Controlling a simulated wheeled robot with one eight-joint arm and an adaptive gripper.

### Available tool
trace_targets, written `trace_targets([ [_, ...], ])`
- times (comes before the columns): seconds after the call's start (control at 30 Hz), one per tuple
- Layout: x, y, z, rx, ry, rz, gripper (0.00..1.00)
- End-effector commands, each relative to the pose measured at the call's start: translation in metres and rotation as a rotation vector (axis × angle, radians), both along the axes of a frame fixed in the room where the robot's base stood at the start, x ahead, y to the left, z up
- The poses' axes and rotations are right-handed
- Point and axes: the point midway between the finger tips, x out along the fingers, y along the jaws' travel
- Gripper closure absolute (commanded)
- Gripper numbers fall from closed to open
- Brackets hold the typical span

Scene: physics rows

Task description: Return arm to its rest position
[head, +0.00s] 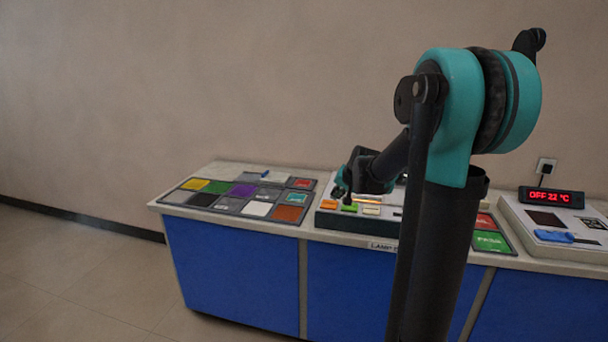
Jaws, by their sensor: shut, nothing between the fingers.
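My arm rises at the right of the head view and reaches forward over the bench. My gripper (347,190) is small in the picture, pointing down just above a panel (340,221) with orange, green and pale buttons. It is shut and holds nothing. Its tips are close to the green button (349,208); I cannot tell whether they touch it. My arm hides part of the panel and of the bench behind it.
The bench (230,275) has blue fronts and a pale top. Colored tiles (245,190) lie on its left. Red and green cards (490,241) and a device (560,225) with a display (551,198) reading "OFF 22 °C" stand right. The floor (80,270) at left is clear.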

Motion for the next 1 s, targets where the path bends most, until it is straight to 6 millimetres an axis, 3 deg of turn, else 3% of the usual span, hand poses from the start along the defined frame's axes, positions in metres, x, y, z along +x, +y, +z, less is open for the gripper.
trace_targets([
  [0.03, -0.031, 0.0, -0.009, -0.033, 0.02, 0.024, 1.0],
  [0.3, -0.194, -0.009, -0.072, -0.23, 0.15, 0.169, 1.0],
  [0.5, -0.293, -0.021, -0.117, -0.344, 0.235, 0.253, 1.0],
  [0.6, -0.323, -0.026, -0.132, -0.379, 0.263, 0.279, 1.0],
  [0.7, -0.339, -0.028, -0.14, -0.396, 0.278, 0.293, 1.0],
  [1.0, -0.343, -0.029, -0.142, -0.403, 0.283, 0.298, 1.0],
])
